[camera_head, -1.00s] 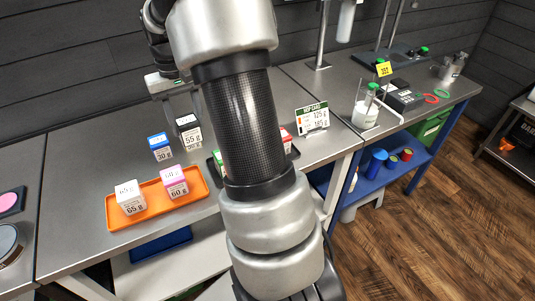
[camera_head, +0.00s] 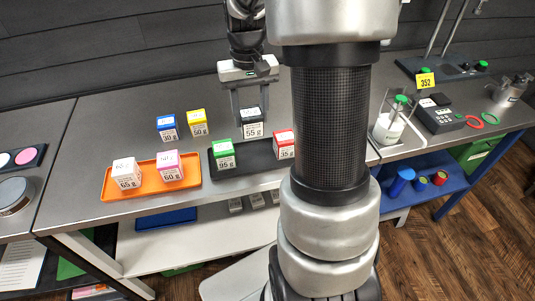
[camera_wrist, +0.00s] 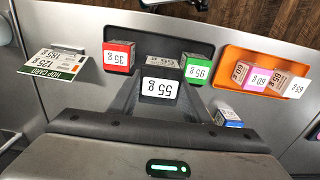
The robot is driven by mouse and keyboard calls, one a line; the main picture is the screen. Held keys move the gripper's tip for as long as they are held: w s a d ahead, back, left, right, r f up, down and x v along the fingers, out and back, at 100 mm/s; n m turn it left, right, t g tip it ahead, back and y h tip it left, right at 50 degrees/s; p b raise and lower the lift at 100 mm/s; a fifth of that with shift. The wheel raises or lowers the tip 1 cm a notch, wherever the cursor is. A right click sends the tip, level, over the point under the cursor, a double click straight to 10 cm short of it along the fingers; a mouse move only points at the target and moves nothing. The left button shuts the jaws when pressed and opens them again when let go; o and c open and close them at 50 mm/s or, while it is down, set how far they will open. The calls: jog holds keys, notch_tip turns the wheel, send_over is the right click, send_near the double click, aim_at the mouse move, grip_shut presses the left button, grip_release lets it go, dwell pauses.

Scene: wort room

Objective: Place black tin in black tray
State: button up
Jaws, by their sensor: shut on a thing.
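My gripper (camera_head: 250,100) is shut on the black tin (camera_head: 252,128), which has a white label reading 55 g. In the head view the tin shows at the back edge of the black tray (camera_head: 258,160), between the green tin (camera_head: 223,154) and the red tin (camera_head: 285,143). In the wrist view the black tin (camera_wrist: 159,90) is between the fingers, in front of the black tray (camera_wrist: 190,45). The green and red tins are at the tray's two ends. I cannot tell whether the black tin touches the tray.
An orange tray (camera_head: 110,187) with white and pink tins stands to the left. A blue tin (camera_head: 167,127) and a yellow tin (camera_head: 196,122) stand behind it. The hop card (camera_wrist: 57,61) shows in the wrist view. My arm hides part of the bench's right side.

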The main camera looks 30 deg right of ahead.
jog(key=shift+s+d, duration=0.15)
jog(key=shift+d, duration=0.05)
jog(key=shift+s+f, duration=0.1)
jog(key=shift+f, duration=0.25)
send_over(255, 157)
notch_tip(255, 157, down, 9)
jog(key=shift+f+b, duration=0.15)
jog(key=shift+b, duration=0.2)
jog(key=shift+f, duration=0.1)
jog(key=o, duration=1.1)
jog(key=shift+f, duration=0.1)
notch_tip(255, 157, up, 12)
jog(key=shift+r+p, duration=0.2)
jog(key=shift+p, duration=0.3)
